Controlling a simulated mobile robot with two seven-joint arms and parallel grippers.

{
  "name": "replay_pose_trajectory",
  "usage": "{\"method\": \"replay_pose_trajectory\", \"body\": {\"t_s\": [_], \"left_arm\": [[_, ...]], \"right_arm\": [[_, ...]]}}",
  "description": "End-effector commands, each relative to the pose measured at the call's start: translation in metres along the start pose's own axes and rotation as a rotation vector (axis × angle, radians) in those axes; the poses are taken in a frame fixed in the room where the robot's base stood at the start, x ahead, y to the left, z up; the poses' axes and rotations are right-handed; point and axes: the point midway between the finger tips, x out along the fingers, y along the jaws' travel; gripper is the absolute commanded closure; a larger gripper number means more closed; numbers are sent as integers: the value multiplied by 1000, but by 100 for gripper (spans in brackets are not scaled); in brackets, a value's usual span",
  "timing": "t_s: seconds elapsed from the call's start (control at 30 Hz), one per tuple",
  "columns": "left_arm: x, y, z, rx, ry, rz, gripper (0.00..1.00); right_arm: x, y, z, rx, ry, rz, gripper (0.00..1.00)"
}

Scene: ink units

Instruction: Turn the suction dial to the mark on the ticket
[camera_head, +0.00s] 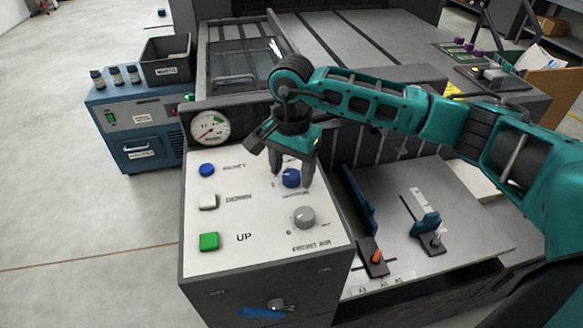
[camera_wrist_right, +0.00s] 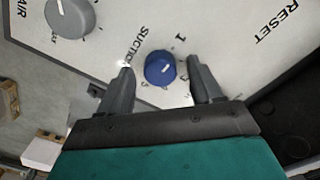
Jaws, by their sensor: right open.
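The blue suction dial (camera_head: 291,178) is on the white top panel, near its right side. In the right wrist view the dial (camera_wrist_right: 159,68) shows printed numbers around it and the word SUCTION beside it. My right gripper (camera_head: 292,176) is above the panel at the dial. In the wrist view its fingers (camera_wrist_right: 160,82) are open, one on each side of the dial, with gaps between them and it. Where the dial points is too small to tell. I cannot make out a ticket for certain. My left gripper is not in view.
A paper tray with blue guides (camera_head: 360,198) lies to the right.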

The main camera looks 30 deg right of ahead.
Motion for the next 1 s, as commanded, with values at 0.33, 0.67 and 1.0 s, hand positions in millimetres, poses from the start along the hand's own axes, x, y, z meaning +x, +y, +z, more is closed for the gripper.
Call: {"method": "replay_pose_trajectory", "body": {"t_s": [0.33,0.67,1.0], "left_arm": [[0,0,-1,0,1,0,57],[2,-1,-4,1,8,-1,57],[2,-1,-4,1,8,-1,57]], "right_arm": [[5,0,0,-1,0,0,35],[4,0,0,-1,0,-1,66],[4,0,0,0,0,0,91]]}}
